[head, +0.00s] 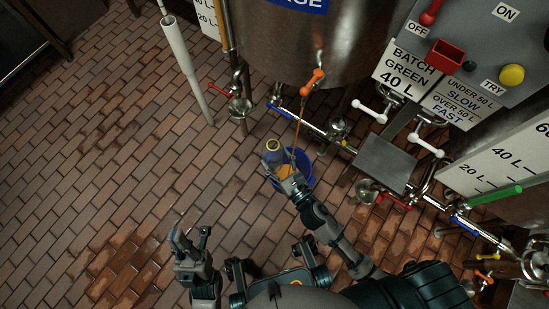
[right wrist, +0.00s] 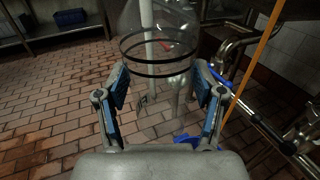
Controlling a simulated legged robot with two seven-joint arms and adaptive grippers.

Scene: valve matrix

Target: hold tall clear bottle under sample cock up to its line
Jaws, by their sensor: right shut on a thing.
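My right gripper (head: 279,168) is shut on the tall clear bottle (head: 271,155), above a blue bucket (head: 305,170). In the right wrist view the bottle (right wrist: 160,40) stands between the finger pads (right wrist: 160,90), with two dark rings around it; I see no liquid in it. The sample cock with an orange handle (head: 312,80) is under the steel tank. A thin orange stream (head: 297,125) runs down from it. In the right wrist view the stream (right wrist: 253,65) passes to the right of the bottle, apart from it. My left gripper (head: 190,241) is open and empty over the floor.
Orange liquid shows in the bucket. Steel pipes with white handles (head: 370,111) and a grey plate (head: 386,163) lie to the right. A red-handled valve (head: 222,90) and white post (head: 184,60) stand left. The brick floor at left is clear.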

